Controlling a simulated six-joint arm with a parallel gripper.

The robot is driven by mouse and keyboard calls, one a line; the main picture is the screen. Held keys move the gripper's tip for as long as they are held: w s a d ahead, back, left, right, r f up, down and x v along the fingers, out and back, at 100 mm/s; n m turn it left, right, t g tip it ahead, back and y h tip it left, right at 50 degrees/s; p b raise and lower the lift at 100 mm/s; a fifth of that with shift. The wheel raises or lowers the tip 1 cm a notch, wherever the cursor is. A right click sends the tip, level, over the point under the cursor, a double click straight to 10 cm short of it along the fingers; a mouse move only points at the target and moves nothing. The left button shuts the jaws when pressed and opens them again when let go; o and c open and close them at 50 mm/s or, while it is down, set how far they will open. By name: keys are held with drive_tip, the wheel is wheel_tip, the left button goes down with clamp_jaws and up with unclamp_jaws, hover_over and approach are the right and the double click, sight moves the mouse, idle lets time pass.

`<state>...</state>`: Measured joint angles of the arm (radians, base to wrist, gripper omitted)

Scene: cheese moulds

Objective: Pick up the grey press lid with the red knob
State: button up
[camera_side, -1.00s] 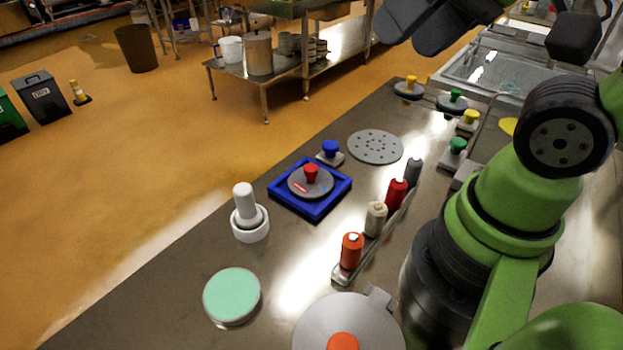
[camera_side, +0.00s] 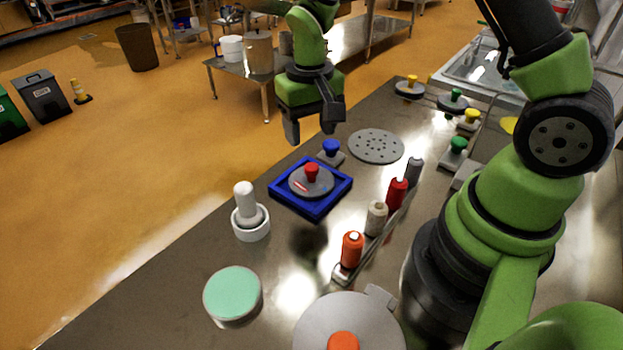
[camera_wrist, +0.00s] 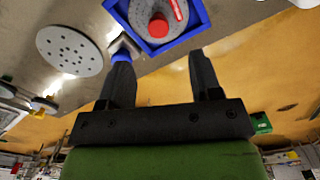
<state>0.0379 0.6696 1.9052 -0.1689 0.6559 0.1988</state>
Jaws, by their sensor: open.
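The grey press lid (camera_side: 322,186) is a round disc with a red knob (camera_side: 311,170) and a small red label. It lies inside a square blue tray (camera_side: 318,214) on the metal counter. In the wrist view, the lid (camera_wrist: 142,9) and its red knob (camera_wrist: 158,26) show at the top, inside the blue tray (camera_wrist: 199,14). My gripper (camera_side: 314,138) is open and empty, above and behind the tray in the side view. In the wrist view its two fingers (camera_wrist: 160,75) are spread apart, pointing toward the tray, with the knob beyond them. Nothing is between the fingers.
A small blue-knobbed block (camera_side: 330,152) stands close behind the tray, near my gripper. A perforated grey disc (camera_side: 376,147) lies to the right. A row of spools (camera_side: 376,218) stands at front right. A white pestle and mortar (camera_side: 250,220) and a green-topped tub (camera_side: 233,294) stand left.

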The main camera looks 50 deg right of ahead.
sight(311, 166)
wheel_tip(311, 166, down, 10)
drive_tip(key=shift+d+r, duration=0.1)
drive_tip(key=shift+r, duration=0.1)
idle(0.3)
clamp_jaws()
